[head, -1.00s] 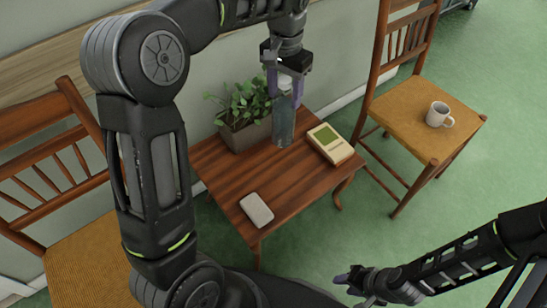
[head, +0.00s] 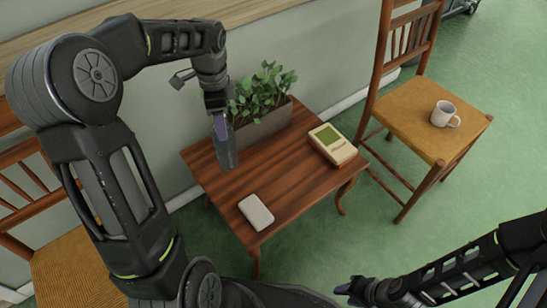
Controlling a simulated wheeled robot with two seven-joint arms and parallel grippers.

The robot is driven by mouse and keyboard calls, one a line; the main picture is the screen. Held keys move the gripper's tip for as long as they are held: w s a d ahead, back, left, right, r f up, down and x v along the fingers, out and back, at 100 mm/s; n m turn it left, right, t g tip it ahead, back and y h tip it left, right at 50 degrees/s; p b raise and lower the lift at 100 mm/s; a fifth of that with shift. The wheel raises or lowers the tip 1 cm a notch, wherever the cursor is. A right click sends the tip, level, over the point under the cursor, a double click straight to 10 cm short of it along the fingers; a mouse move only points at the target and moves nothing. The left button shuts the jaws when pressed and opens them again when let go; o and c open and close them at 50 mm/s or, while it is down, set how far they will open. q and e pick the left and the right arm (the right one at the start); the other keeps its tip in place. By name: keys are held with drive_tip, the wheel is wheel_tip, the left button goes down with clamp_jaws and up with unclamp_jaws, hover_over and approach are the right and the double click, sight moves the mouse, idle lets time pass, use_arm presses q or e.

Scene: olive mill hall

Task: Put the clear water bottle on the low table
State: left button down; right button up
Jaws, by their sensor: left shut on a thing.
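The clear water bottle (head: 228,156) is in my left gripper (head: 219,128), which is shut on it. The bottle looks grey-blue, is slightly tilted, and shows over the left back part of the low wooden table (head: 285,185). Its upper part is hidden by the fingers. I cannot tell whether its base touches the tabletop. My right gripper (head: 350,291) is low at the bottom of the view, off the front of the table, with nothing visible in it; its opening is unclear.
A potted plant (head: 263,130) stands at the back of the table, close to the bottle. A chair with a mug (head: 444,114) stands to the right. The table's middle is clear.

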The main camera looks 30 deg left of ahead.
sight(226, 146)
use_arm(q)
drive_tip(key=shift+f+b, duration=0.6)
drive_tip(key=shift+f, duration=1.85)
drive_tip(key=shift+f+b, duration=0.65)
drive_tip(key=shift+f, duration=2)
drive_tip(key=c, duration=0.6)
unclamp_jaws()
wheel_tip(226, 146, up, 12)
drive_tip(key=p, duration=0.2)
drive_tip(key=shift+p, duration=0.4)
